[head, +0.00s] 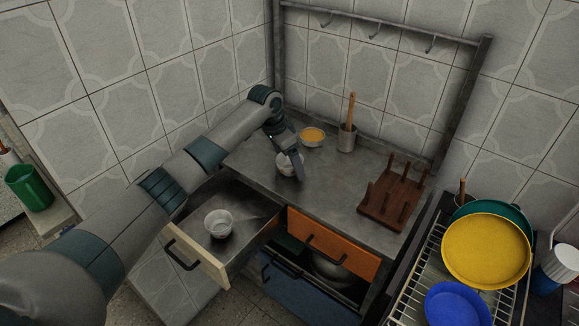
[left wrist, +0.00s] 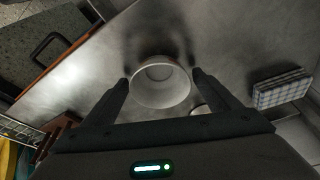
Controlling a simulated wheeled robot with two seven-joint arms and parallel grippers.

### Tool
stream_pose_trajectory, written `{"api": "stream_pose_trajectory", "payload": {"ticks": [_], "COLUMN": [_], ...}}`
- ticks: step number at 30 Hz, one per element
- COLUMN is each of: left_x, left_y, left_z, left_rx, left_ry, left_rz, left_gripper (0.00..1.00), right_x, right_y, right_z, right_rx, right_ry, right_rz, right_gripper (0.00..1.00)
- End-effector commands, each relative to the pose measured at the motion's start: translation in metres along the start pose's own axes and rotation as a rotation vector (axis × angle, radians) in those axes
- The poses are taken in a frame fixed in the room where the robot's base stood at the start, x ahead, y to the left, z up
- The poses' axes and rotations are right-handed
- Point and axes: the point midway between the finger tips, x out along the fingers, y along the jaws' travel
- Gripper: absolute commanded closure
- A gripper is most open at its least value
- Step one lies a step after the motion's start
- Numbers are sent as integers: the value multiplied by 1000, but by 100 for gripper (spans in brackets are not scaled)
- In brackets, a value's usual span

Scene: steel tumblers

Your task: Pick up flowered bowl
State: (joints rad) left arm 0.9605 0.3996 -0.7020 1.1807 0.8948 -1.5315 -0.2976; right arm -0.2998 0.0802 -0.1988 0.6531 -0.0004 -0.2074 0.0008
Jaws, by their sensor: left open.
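A small pale bowl (head: 284,168) stands on the grey counter, partly hidden by my left gripper (head: 290,160). In the left wrist view the bowl (left wrist: 160,88) is round and whitish, and I look down into it. The open fingers of my left gripper (left wrist: 160,79) are on either side of it, with a gap visible at each side. No flower pattern can be made out on it. Another pale bowl (head: 218,224) sits in the open drawer (head: 248,236). A bowl with yellow-orange contents (head: 312,137) stands behind my gripper. My right gripper is not in view.
A metal cup with a wooden utensil (head: 347,138) and a wooden peg rack (head: 393,198) stand on the counter (head: 335,187). A blue checked block (left wrist: 283,88) lies near the bowl. An orange drawer (head: 333,238) is below. A dish rack holds coloured plates (head: 487,250) at right.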

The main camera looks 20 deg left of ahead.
Motion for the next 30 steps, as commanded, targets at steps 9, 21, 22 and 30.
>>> {"api": "stream_pose_trajectory", "payload": {"ticks": [9,21,22,30], "left_x": [0,-1,-2,-18], "left_y": [0,0,0,-1], "left_z": [0,0,0,-6], "left_rx": [0,0,0,0], "left_ry": [0,1,1,2], "left_rz": [0,0,0,-2], "left_gripper": [44,61,61,61], "right_x": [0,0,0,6], "right_y": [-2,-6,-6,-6], "right_z": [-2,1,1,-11], "right_rx": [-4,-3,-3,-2], "right_ry": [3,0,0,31], "right_rz": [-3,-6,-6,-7], "right_gripper": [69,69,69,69]}}
